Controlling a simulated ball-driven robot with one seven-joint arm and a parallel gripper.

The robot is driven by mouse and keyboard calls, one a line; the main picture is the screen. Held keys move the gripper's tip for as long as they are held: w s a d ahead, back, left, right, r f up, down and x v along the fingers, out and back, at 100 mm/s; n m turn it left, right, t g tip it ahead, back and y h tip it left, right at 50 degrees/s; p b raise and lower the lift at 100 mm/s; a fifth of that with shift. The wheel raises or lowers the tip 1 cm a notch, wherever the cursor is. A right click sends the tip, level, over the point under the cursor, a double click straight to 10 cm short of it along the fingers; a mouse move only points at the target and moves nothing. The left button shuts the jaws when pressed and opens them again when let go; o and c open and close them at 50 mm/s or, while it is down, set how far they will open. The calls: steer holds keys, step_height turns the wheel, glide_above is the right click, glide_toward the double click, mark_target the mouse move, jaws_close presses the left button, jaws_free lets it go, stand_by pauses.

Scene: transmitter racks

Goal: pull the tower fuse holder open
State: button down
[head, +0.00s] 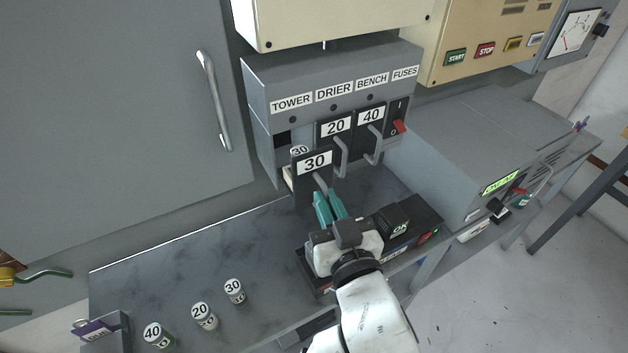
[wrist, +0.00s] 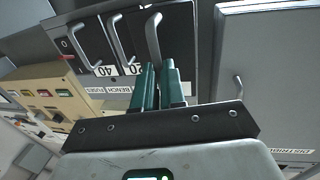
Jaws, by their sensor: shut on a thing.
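The tower fuse holder (head: 313,163), a dark front marked 30, stands out from the grey fuse box (head: 262,90) under the TOWER label. It is tilted forward at the top, with a fuse marked 30 (head: 299,151) showing behind its upper edge. A dark opening shows above and left of it. My gripper (head: 328,205), with green fingers, is shut on its handle (head: 320,184). In the wrist view, my gripper (wrist: 157,80) is at the end of the grey handle (wrist: 153,36). The fingers hide the gripped part.
The drier holder (head: 336,127) marked 20 and bench holder (head: 371,117) marked 40 sit close on the right, handles protruding. Loose fuses marked 30 (head: 235,291), 20 (head: 204,316) and 40 (head: 158,335) stand on the bench. A tester marked OK (head: 394,222) is beside my gripper.

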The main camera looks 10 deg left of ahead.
steer(key=v, duration=0.3)
steer(key=shift+d, duration=0.4)
steer(key=c, duration=1.2)
jaws_free()
steer(key=shift+b+v, duration=0.85)
steer(key=shift+v, duration=4.65)
